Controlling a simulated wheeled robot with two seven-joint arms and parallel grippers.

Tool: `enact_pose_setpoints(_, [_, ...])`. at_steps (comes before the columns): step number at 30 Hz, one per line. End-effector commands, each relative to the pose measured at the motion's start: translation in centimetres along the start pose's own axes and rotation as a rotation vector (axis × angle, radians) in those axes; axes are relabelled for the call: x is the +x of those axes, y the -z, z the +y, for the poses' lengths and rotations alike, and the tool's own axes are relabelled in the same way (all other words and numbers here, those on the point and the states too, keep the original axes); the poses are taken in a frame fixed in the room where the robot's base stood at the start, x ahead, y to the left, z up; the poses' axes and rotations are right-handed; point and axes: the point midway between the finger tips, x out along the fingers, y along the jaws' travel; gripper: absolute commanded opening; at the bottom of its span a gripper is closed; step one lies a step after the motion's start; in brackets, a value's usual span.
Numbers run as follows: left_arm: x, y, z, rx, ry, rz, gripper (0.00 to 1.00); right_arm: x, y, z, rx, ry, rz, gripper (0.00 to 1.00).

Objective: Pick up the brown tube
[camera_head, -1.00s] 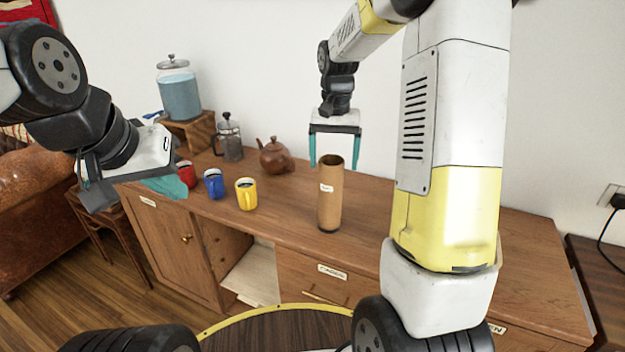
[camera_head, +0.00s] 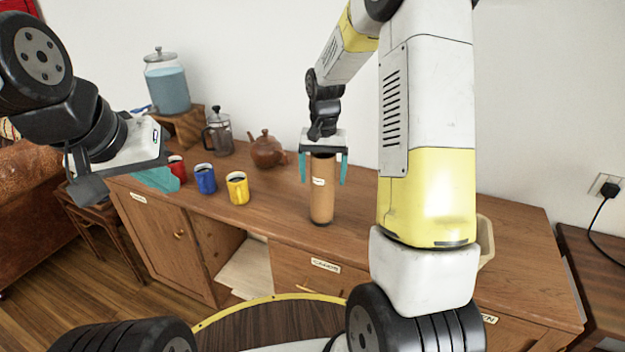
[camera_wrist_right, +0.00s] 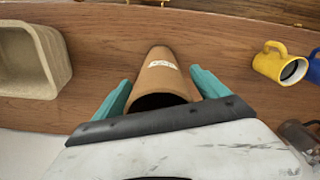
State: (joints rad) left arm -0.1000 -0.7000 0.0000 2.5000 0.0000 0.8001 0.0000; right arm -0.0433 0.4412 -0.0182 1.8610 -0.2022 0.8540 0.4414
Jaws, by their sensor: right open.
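The brown tube (camera_head: 322,195) stands upright on the wooden sideboard, with a small white label near its top. My right gripper (camera_head: 323,172) points down over its top, open, with one teal finger on either side of the tube. In the right wrist view the tube (camera_wrist_right: 160,75) sits between the two open fingers (camera_wrist_right: 162,95), with a gap visible beside each finger. The tube's open end faces the gripper's palm. My left gripper (camera_head: 150,180) is at the left, in front of the mugs; its fingertips are too unclear to judge.
Red (camera_head: 176,168), blue (camera_head: 205,180) and yellow (camera_head: 237,188) mugs stand left of the tube. Behind are a brown teapot (camera_head: 267,150), a French press (camera_head: 218,134) and a water dispenser (camera_head: 168,88). A beige bin (camera_wrist_right: 30,60) stands on the sideboard beyond my right arm.

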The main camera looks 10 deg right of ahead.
Motion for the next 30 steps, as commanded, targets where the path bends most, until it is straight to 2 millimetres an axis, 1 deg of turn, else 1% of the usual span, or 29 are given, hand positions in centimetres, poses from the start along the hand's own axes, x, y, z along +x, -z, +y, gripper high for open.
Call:
enact_pose_setpoints(2, [0.0, 0.0, 0.0, 0.000, 0.000, 0.000, 0.00, 0.0, 0.0, 0.0, 0.000, 0.000, 0.000, 0.82])
enact_pose_setpoints(3, [0.0, 0.0, 0.0, 0.000, 0.000, 0.000, 0.00, 0.0, 0.0, 0.0, 0.000, 0.000, 0.000, 0.74])
enact_pose_setpoints(5, [0.0, 0.0, 0.0, 0.000, 0.000, 0.000, 0.00, 0.0, 0.0, 0.0, 0.000, 0.000, 0.000, 0.63])
enact_pose_setpoints(6, [0.0, 0.0, 0.0, 0.000, 0.000, 0.000, 0.00, 0.0, 0.0, 0.0, 0.000, 0.000, 0.000, 0.55])
enact_pose_setpoints(11, [0.0, 0.0, 0.0, 0.000, 0.000, 0.000, 0.00, -0.1, 0.0, 0.0, 0.000, 0.000, 0.000, 0.23])
enact_pose_setpoints(12, [0.0, 0.0, 0.0, 0.000, 0.000, 0.000, 0.00, -0.1, 0.0, 0.0, 0.000, 0.000, 0.000, 0.15])
enact_pose_setpoints(14, [0.0, 0.0, 0.0, 0.000, 0.000, 0.000, 0.00, -0.1, 0.0, 0.0, 0.000, 0.000, 0.000, 0.04])
enact_pose_setpoints(15, [0.0, 0.0, 0.0, 0.000, 0.000, 0.000, 0.00, -0.1, 0.0, 0.0, 0.000, 0.000, 0.000, 0.00])
enact_pose_setpoints(24, [0.0, 0.0, 0.0, 0.000, 0.000, 0.000, 0.00, -0.2, 0.0, 0.0, 0.000, 0.000, 0.001, 0.00])
enact_pose_setpoints(26, [0.0, 0.0, 0.0, 0.000, 0.000, 0.000, 0.00, -0.5, 0.0, 0.0, 0.000, 0.000, 0.002, 0.00])
enact_pose_setpoints(30, [0.0, 0.0, 0.0, 0.000, 0.000, 0.000, 0.00, -1.7, 0.1, 0.0, -0.001, 0.001, 0.003, 0.00])
